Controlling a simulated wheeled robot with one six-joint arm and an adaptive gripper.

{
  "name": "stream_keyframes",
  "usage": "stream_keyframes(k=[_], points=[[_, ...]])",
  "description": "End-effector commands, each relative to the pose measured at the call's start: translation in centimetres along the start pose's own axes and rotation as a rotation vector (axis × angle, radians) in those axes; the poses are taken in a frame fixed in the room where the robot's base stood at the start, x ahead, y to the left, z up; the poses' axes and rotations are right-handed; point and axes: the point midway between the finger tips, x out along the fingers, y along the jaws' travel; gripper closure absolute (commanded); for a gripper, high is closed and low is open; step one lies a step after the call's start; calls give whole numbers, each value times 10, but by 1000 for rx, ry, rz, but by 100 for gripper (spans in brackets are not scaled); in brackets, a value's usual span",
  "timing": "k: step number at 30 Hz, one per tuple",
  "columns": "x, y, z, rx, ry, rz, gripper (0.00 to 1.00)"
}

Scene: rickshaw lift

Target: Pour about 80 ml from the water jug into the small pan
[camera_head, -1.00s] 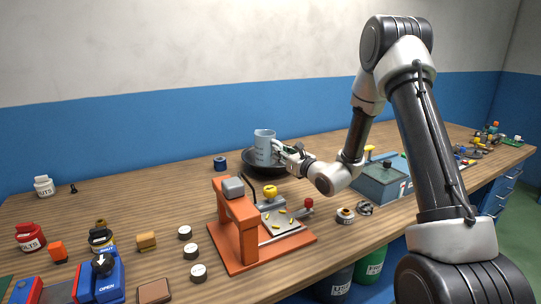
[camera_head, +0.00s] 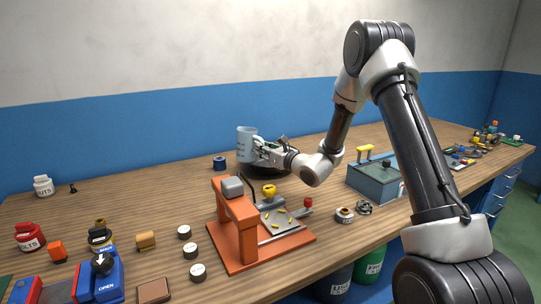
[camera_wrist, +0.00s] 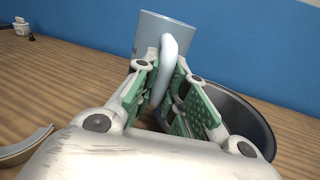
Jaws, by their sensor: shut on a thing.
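The water jug (camera_head: 245,146) is light blue-grey with dark markings on its side. My gripper (camera_head: 262,146) is shut on the jug's handle (camera_wrist: 168,62). In the head view the jug is upright at the left side of the small pan, near the back of the table. The small pan (camera_head: 270,168) is black and mostly hidden behind my gripper and wrist. In the wrist view the jug (camera_wrist: 150,32) stands beyond the fingers, and the pan's dark rim (camera_wrist: 250,115) shows to the right of them. I cannot see the water inside either one.
An orange press (camera_head: 232,225) stands on its base in front of the pan. A dark blue roll (camera_head: 220,163) lies left of the jug. A grey-green box (camera_head: 375,182) stands to the right. The tabletop (camera_head: 150,205) left of the roll is largely clear.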

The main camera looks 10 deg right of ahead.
Motion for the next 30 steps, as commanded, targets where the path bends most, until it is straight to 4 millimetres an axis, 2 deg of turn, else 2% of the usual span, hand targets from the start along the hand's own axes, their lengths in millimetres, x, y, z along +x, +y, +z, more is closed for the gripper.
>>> stream_keyframes(k=[12, 26, 30], points=[[0, -17, 8, 252, 26, 49, 100], [1, -41, 8, 551, 47, 67, 100], [1, -43, 7, 644, 51, 72, 100]])
